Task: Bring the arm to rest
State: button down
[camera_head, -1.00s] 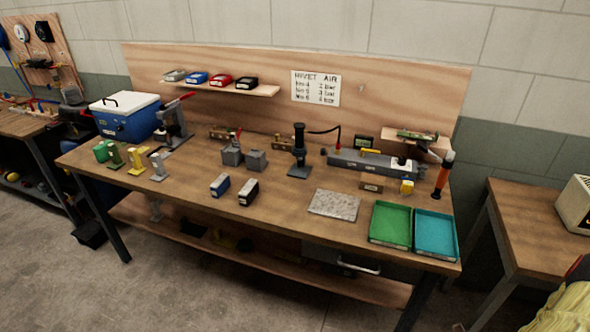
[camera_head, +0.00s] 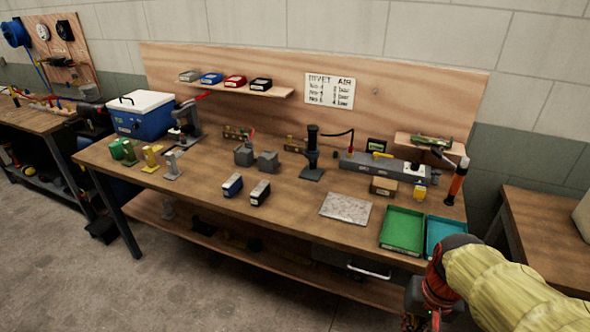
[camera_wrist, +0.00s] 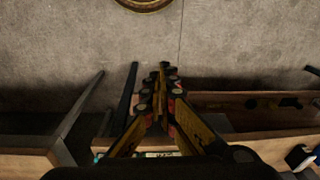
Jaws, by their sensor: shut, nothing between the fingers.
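My arm, in a yellow sleeve with a red and black wrist, enters the head view at the lower right, in front of the bench's right front corner. My gripper (camera_head: 428,312) hangs low there, and its fingertips are hard to make out. In the wrist view my gripper (camera_wrist: 162,72) shows its yellow and black fingers closed together at the tips, with nothing between them. The fingers point out over the grey floor (camera_wrist: 230,45). My arm hides part of the teal tray (camera_head: 446,236).
The wooden workbench (camera_head: 200,212) carries a green tray (camera_head: 402,232), a grey stone plate (camera_head: 345,208), two small boxes and several tools. A second table (camera_head: 545,235) stands at the right. Open floor (camera_head: 190,290) lies in front of the bench.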

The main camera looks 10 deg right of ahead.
jog(key=a+r+n+t, duration=0.4)
jog(key=a+r+n, duration=0.1)
jog(key=a+r, duration=0.6)
jog(key=shift+r+t, duration=0.3)
jog(key=shift+r, duration=0.05)
